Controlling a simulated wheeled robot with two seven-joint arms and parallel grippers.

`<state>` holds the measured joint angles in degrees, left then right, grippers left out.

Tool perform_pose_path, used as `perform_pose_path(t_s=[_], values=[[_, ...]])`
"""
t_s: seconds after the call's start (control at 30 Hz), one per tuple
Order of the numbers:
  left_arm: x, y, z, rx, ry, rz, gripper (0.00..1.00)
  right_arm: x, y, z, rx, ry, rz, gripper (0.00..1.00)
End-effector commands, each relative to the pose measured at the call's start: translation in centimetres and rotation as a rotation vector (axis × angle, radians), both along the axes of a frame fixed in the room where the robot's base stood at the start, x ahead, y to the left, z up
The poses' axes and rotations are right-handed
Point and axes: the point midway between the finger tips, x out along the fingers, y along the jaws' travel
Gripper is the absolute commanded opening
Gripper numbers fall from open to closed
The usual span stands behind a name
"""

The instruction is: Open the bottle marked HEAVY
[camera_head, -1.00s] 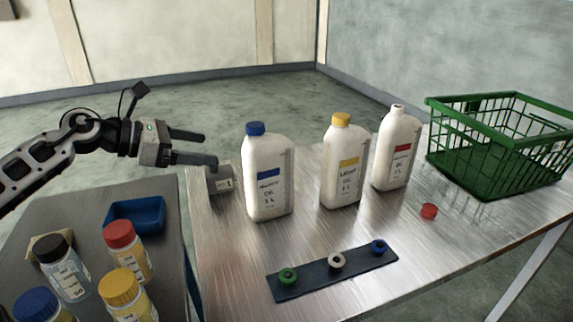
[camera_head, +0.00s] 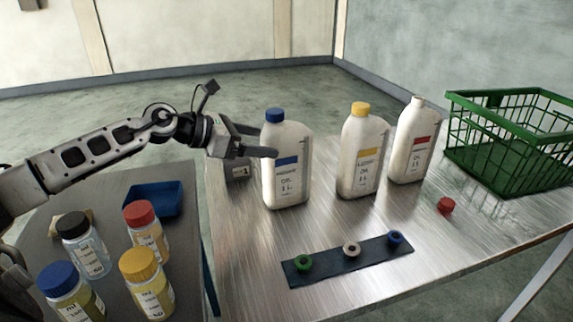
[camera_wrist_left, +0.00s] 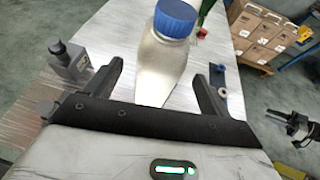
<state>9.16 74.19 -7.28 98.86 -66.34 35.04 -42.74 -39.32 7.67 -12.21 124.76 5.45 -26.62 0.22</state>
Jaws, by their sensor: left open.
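A white bottle with a blue cap and blue label (camera_head: 287,170) stands upright at the near left of the metal table. A white bottle with a yellow cap and label (camera_head: 362,155) and an uncapped white bottle with a red label (camera_head: 408,145) stand to its right. The label words are too blurred to tell which says HEAVY. My left gripper (camera_head: 258,140) is open beside the blue-capped bottle's upper body. In the left wrist view, the blue-capped bottle (camera_wrist_left: 160,65) lies ahead between the spread fingers; contact cannot be told. A dark gripper-like part, possibly my right gripper (camera_wrist_left: 298,125), shows at the right edge.
A red cap (camera_head: 446,205) lies on the metal table (camera_head: 245,255). A dark strip (camera_head: 335,264) with green, white and blue rings lies in front. A green basket (camera_head: 510,165) stands right, a small grey block (camera_head: 238,170) left. The side table holds several jars and a blue tray (camera_head: 160,198).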

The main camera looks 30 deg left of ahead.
Motion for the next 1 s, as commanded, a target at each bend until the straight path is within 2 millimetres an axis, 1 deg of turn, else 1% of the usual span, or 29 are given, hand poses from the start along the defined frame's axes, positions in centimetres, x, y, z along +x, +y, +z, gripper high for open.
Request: perform_pose_path(t_s=[0.17, 0.27, 0.43, 0.6, 0.87, 0.9, 0.97, 1.0], values=[[0.5, -0.4, -0.1, 0.002, -0.001, -0.003, 0.82, -0.1, -0.1, -0.4, -0.006, 0.01, 0.0, 0.36], [0.9, -0.7, -0.1, -0.002, -0.003, -0.002, 0.82, -0.1, -0.1, -0.1, -0.008, 0.01, 0.0, 0.36], [2.8, -2.0, -0.5, -0.006, -0.003, -0.004, 0.82, -0.2, -0.2, 0.7, -0.021, 0.015, 0.002, 0.36], [4.3, -3.0, -1.6, -0.001, -0.002, -0.003, 0.82, -0.5, -0.4, 0.1, -0.038, 0.031, 0.006, 0.36], [4.5, -3.1, -2.0, 0.003, 0.001, -0.003, 0.82, -0.5, -0.4, 0.0, -0.042, 0.031, 0.008, 0.36], [4.5, -3.1, -2.0, 0.003, 0.001, -0.003, 0.79, -0.5, -0.4, 0.0, -0.042, 0.031, 0.008, 0.36], [4.5, -3.1, -2.0, 0.002, 0.0, -0.003, 0.63, -0.5, -0.4, 0.0, -0.041, 0.031, 0.009, 0.36], [4.5, -3.1, -2.0, 0.002, 0.0, -0.003, 0.52, -0.5, -0.4, 0.0, -0.041, 0.031, 0.009, 0.36]])
